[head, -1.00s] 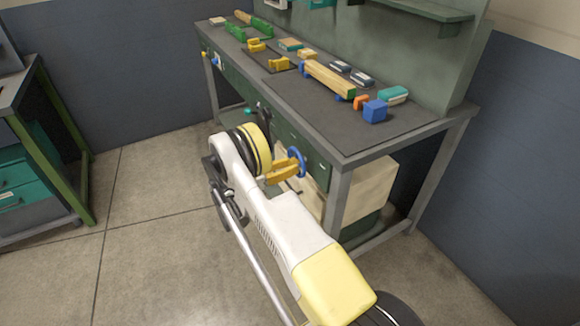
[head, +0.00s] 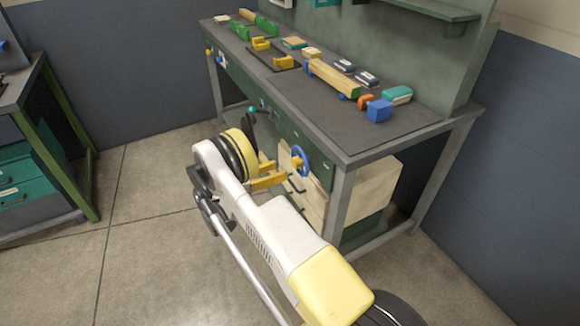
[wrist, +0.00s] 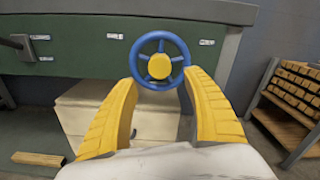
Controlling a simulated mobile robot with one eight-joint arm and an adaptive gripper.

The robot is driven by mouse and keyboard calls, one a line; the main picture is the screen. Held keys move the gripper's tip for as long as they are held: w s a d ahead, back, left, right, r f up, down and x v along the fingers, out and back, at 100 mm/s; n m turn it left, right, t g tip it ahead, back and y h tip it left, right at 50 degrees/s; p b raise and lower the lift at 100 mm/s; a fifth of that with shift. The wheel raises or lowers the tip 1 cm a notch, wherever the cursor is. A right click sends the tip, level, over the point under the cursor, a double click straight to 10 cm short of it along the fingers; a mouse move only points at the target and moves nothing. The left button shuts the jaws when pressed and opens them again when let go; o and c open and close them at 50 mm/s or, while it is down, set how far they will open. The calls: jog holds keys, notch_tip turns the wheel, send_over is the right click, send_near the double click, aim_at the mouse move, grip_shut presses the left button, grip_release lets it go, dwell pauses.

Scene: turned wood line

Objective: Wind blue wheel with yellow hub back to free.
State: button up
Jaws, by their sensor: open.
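The blue wheel with a yellow hub (wrist: 160,66) is mounted on the green front of the workbench. In the head view the wheel (head: 301,160) stands near the bench's right front leg. My gripper (wrist: 159,78) is open, with yellow fingers on either side of the lower part of the wheel in the wrist view. In the head view my gripper (head: 284,172) sits at the front of the wheel with a gap to it. I cannot tell whether any finger touches the rim.
The workbench top (head: 295,96) holds several blocks and clamps. A black-armed handle with a teal knob (head: 251,110) is further left on the bench front. Pale boxes (head: 370,184) stand under the bench. Open floor (head: 150,255) lies to the left.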

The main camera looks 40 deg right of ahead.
jog(key=v, duration=0.5)
jog(key=shift+a, duration=0.35)
